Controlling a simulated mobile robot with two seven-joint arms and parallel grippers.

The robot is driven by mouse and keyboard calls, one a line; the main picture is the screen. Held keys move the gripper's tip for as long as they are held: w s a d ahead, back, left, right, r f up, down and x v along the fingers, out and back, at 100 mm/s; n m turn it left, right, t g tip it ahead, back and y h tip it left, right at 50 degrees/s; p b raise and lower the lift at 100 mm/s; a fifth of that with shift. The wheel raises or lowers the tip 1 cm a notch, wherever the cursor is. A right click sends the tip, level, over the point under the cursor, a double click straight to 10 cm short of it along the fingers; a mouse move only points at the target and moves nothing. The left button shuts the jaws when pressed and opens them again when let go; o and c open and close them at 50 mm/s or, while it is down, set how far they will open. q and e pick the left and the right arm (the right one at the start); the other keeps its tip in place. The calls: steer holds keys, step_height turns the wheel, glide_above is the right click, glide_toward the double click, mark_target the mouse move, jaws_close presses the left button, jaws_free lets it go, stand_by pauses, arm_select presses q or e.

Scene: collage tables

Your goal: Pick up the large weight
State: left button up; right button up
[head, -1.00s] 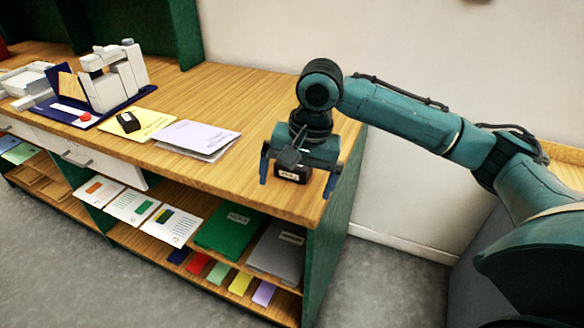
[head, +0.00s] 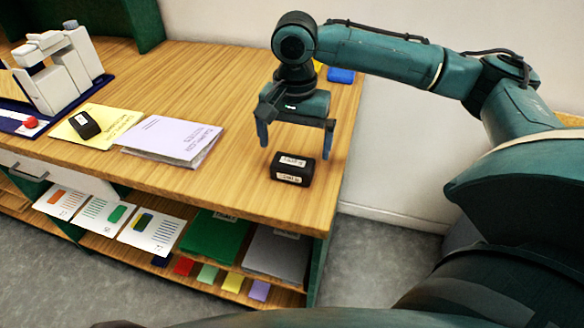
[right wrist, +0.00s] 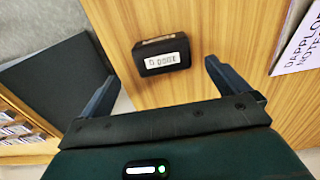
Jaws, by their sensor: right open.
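The large weight (head: 291,169) is a black block with white labels, resting on the wooden tabletop near its right end. My right gripper (head: 296,147) is open and empty, its fingers pointing down just behind the weight in the head view. In the right wrist view the weight (right wrist: 161,56) lies beyond the fingertips of my right gripper (right wrist: 163,72), roughly centred between them. No contact between fingers and weight is visible. A smaller black block (head: 85,125) with a white label sits on a yellow booklet to the left. My left gripper is not in view.
A pale lilac booklet (head: 172,139) lies left of the weight. A white device (head: 60,72) stands on a blue base at far left. Blue (head: 341,75) and yellow pieces lie behind my right gripper. Shelves with cards and folders are below the tabletop (head: 225,90).

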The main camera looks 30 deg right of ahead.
mark_target(293, 162)
steer(key=shift+w+a+f, duration=0.1)
steer(key=shift+w+f, duration=0.05)
steer(key=shift+f, duration=2.9)
steer(key=shift+c, duration=0.3)
steer(key=c, duration=1.7)
steer(key=shift+w+r, duration=0.1)
steer(key=shift+r, duration=0.6)
step_height(293, 162, up, 9)
steer(key=shift+f+p, duration=0.1)
steer(key=shift+p, duration=0.2)
